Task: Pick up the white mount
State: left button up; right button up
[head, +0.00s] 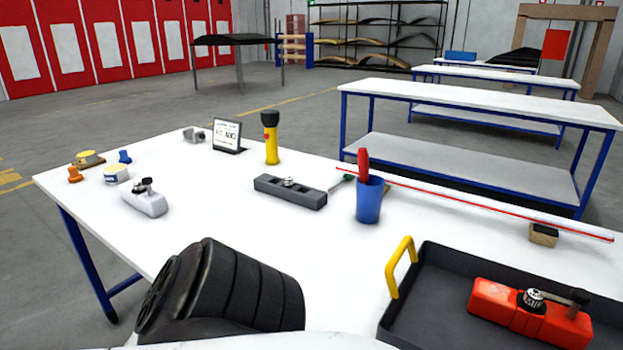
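The white mount (145,203) is a pale block with a black knob and a small metal fitting on top. It stands upright on the left part of the white table (235,222), near the front left edge. Nothing touches it. A similar grey mount (290,192) lies near the table's middle. A similar red mount (530,317) lies in the dark tray (430,262) at the lower right. Neither of my grippers can be made out in the head view.
Tape rolls and small orange and blue pieces lie left of the white mount. A small display (227,134), a yellow flashlight (271,138) and a blue cup (369,201) stand farther back or right. A dark ribbed body (225,295) covers the near table edge.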

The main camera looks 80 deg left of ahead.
aim_at(154, 205)
jog(key=u, duration=3.5)
jog(key=k, duration=0.5)
jog(key=u, duration=1.45)
jog(key=i, duration=2.3)
jog(key=z, duration=2.65)
